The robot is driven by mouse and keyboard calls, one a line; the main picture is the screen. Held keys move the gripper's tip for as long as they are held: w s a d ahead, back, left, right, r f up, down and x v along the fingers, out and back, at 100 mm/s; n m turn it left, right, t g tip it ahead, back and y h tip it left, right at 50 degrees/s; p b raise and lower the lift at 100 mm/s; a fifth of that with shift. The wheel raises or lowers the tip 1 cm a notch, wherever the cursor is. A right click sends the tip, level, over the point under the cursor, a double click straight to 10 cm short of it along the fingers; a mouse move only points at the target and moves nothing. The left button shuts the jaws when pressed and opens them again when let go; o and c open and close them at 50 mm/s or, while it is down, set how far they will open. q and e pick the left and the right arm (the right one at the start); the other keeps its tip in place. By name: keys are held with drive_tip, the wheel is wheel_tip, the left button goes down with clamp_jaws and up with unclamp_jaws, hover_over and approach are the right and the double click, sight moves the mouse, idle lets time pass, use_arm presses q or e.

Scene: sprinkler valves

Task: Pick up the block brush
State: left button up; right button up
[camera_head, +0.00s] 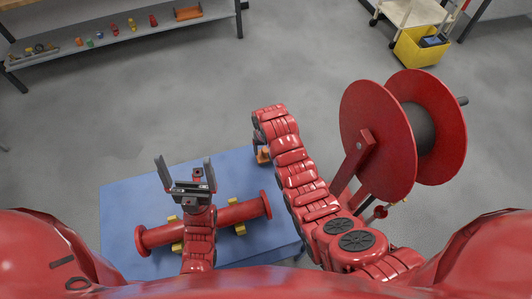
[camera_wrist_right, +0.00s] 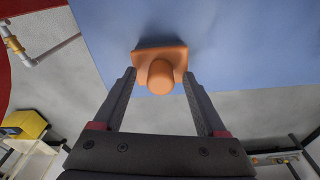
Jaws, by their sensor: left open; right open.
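An orange piece with a squarish block and a round knob (camera_wrist_right: 160,75), which seems to be the block brush, is at the blue table top in the right wrist view. In the head view it shows partly (camera_head: 263,155) near the table's back edge, mostly hidden by my right arm. My right gripper (camera_wrist_right: 159,82) is open, with its fingertips either side of the knob; I cannot tell if they touch it. My left gripper (camera_head: 184,164) is open and empty, pointing up above the table.
A red flanged pipe (camera_head: 240,212) lies on yellow supports on the blue table (camera_head: 125,205). A large red hose reel (camera_head: 378,140) stands right of my right arm. A shelf (camera_head: 100,42) with small parts is at back left; a yellow bin (camera_head: 412,50) is at back right.

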drive_tip(key=shift+f, duration=0.1)
clamp_jaws()
idle(0.3)
drive_tip(key=shift+r, duration=0.2)
